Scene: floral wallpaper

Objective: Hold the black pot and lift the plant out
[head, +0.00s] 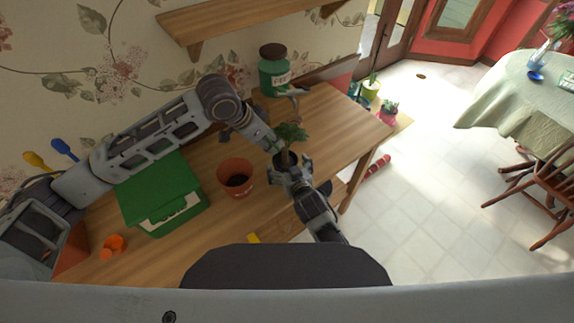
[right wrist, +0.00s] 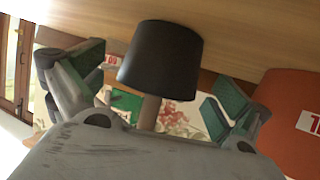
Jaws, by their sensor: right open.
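The plant (head: 292,132) has a green leafy top and stands near the middle of the table. The black pot (right wrist: 160,62) shows in the right wrist view, which looks upside down, with a tan stem (right wrist: 150,112) coming out of its wide rim. My right gripper (head: 291,168) is open, with its fingers on either side of the pot and gaps left between. In the head view the right gripper mostly hides the pot. My left gripper (head: 276,146) is at the plant, by the stem below the leaves; its fingers are too small to read.
A terracotta pot (head: 236,180) stands left of my right gripper. A green box (head: 163,197) and an orange object (head: 112,245) are further left. The table's right end (head: 355,135) is clear.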

